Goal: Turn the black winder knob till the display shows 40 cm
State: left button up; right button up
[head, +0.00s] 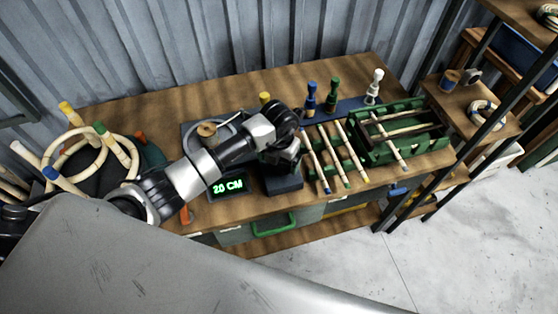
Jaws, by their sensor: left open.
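The display (228,187) on the bench shows "20 CM" in green. My left arm reaches in from the left across the bench, and my left gripper (284,160) points down over a dark block (284,184) just right of the display. The gripper is open, though its fingers are small and dark here. I cannot make out the black winder knob; it is probably hidden by the gripper, and I cannot tell whether they touch. A wooden spool (207,130) sits on the grey device behind my arm. My right gripper is not in view.
Several rattan sticks (335,158) lie right of the gripper, beside a green rack (400,130). Blue, green and white-topped handles (333,93) stand behind. Rattan rings and poles (85,155) crowd the left end. Shelves (470,105) stand at right.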

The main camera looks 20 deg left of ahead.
aim_at(281, 166)
pick_arm(q)
jog(key=shift+f, duration=1.1)
jog(key=c, duration=0.9)
